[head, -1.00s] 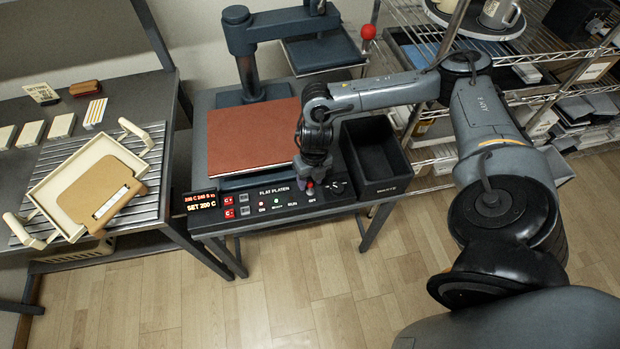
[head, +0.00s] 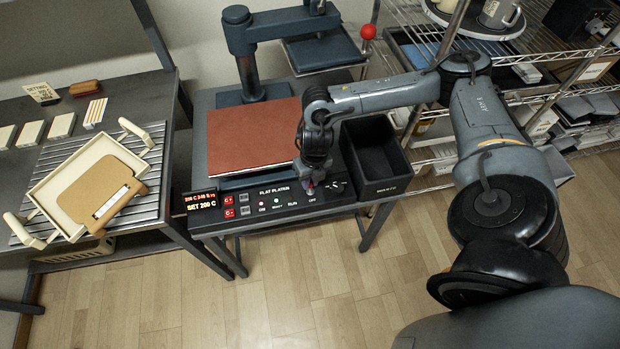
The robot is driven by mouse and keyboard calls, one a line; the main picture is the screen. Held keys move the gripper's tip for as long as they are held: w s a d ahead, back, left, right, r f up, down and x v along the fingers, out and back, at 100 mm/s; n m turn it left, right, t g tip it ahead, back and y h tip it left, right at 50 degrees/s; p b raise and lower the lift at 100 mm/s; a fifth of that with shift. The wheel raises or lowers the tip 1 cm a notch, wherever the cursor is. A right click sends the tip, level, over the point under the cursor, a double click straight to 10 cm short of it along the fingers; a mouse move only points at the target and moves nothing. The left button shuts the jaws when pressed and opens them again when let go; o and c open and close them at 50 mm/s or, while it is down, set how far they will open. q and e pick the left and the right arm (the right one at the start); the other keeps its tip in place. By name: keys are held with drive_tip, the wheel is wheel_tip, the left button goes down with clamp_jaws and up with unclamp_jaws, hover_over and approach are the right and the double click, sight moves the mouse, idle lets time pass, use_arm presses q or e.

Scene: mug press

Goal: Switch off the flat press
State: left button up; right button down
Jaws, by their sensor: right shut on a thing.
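The flat press (head: 250,135) has a reddish-brown platen and a dark front panel (head: 270,198) marked "FLAT PLATEN". Its red display (head: 202,200) is lit and reads about "SET 200 C". Small white and green indicator lights (head: 276,201) are lit on the panel. My right gripper (head: 311,183) points down at the right part of this panel, over the small red-tipped switch (head: 310,189). It is shut on the switch, though the fingers and wrist mostly hide the contact. My left gripper is not in view.
An open black bin (head: 376,185) stands right beside the panel. The press arm and a red ball-ended lever (head: 368,32) rise behind. A cream tray (head: 60,190) lies on a slatted rack at the left. Wire shelving (head: 490,90) fills the right.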

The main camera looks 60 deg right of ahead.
sight(310, 189)
drive_tip(key=t+h, duration=0.1)
drive_tip(key=s+a+t+h, duration=0.1)
drive_tip(key=shift+s+a+h, duration=0.1)
drive_tip(key=shift+a+h, duration=0.2)
drive_tip(key=shift+s+a+t+h+p, duration=0.3)
drive_tip(key=shift+t+h+p, duration=0.3)
drive_tip(key=shift+t+h, duration=0.25)
drive_tip(key=shift+s+a+f+t+h, duration=0.1)
drive_tip(key=shift+a+f+t+h, duration=0.1)
drive_tip(key=shift+t+h, duration=0.25)
drive_tip(key=c, duration=1)
unclamp_jaws()
drive_tip(key=shift+r+p, duration=0.1)
drive_tip(key=shift+p, duration=0.3)
drive_tip(key=shift+p+v, duration=5.35)
drive_tip(key=shift+p, duration=0.7)
